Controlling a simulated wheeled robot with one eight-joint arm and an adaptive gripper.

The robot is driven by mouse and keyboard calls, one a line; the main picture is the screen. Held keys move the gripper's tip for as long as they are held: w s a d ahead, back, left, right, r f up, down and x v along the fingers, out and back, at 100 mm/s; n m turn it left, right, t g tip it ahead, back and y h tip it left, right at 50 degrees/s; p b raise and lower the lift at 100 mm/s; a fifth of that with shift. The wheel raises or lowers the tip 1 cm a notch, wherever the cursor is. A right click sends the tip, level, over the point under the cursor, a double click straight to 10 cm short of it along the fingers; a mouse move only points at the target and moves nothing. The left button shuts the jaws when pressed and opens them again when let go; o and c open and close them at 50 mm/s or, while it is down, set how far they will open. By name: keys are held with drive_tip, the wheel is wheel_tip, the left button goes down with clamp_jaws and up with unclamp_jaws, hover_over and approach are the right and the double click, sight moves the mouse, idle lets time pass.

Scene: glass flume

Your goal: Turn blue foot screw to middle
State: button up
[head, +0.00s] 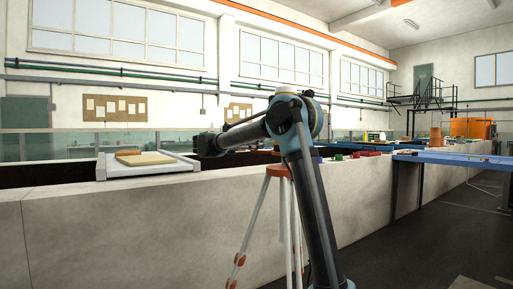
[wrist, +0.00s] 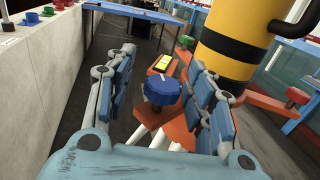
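The blue foot screw (wrist: 161,89) is a ribbed round knob with a white mark on its top, near the middle of the wrist view. It sits at the near end of an orange arm of an instrument base (wrist: 164,65). A yellow level vial (wrist: 161,63) lies on that arm behind it. My gripper (wrist: 160,72) is open, with one finger at each side of the blue screw in the picture. I see no contact between them, and the depth gap is hard to judge. In the head view I cannot make out the screw or the fingers.
A yellow-and-black column (wrist: 226,45) rises right behind the screw. A blue bench (wrist: 143,11) is beyond. In the head view an orange-topped tripod (head: 277,171) stands before the concrete wall (head: 120,230).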

drive_tip(key=v, duration=0.7)
drive_tip(key=shift+a, duration=0.25)
